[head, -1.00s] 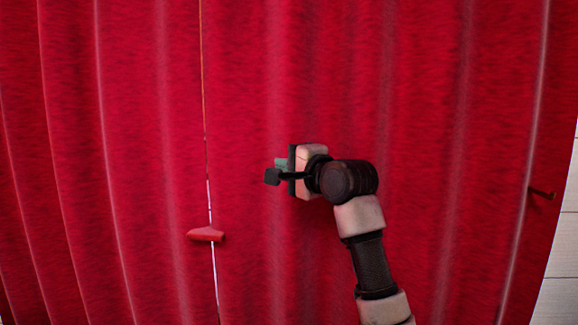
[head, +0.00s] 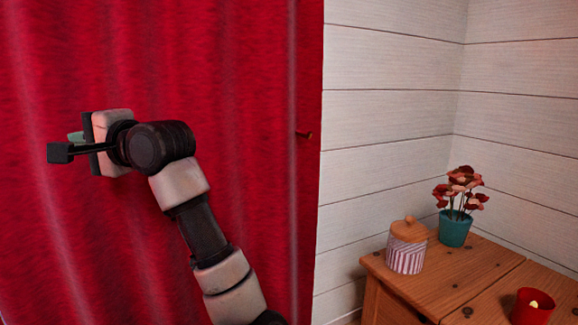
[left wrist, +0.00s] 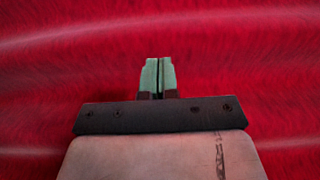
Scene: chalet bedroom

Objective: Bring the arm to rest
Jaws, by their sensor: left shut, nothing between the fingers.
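My left gripper (head: 76,136) is at the left of the head view, in front of the red curtain (head: 250,60). Its arm bends up from the bottom of the picture. In the left wrist view the green fingers of my left gripper (left wrist: 158,76) are together, with nothing between them. The curtain (left wrist: 60,60) fills the background there. I cannot tell whether the fingertips touch the cloth. My right gripper is not in view.
At the lower right, a wooden cabinet (head: 395,290) holds a striped jar (head: 406,256), a teal flower pot (head: 455,230) and a red candle holder (head: 532,308).

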